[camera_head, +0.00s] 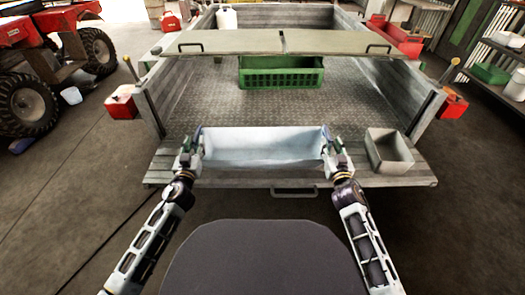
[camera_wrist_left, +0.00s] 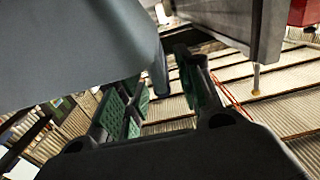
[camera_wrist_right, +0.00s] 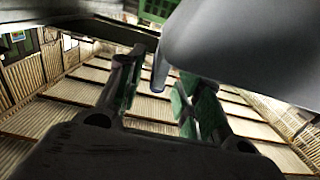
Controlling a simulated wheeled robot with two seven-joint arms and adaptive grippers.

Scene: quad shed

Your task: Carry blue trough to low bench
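The pale blue trough (camera_head: 264,147) sits upright on the lowered wooden tailgate of a trailer, its long side across my front. My left gripper (camera_head: 190,143) is at its left end and my right gripper (camera_head: 331,143) at its right end. In the left wrist view the trough's end (camera_wrist_left: 80,50) fills the upper left; its rim reaches between the left fingers (camera_wrist_left: 160,85), which stand apart with gaps. In the right wrist view the trough's rim (camera_wrist_right: 215,45) likewise reaches between the open right fingers (camera_wrist_right: 160,95). I cannot pick out a low bench.
A grey open box (camera_head: 390,152) stands on the tailgate (camera_head: 400,178) close to my right gripper. A green crate (camera_head: 280,78) is deeper in the trailer, under a board (camera_head: 340,42). Red cans (camera_head: 122,104) flank the trailer. A red quad (camera_head: 45,60) stands left; shelves (camera_head: 490,75) stand right.

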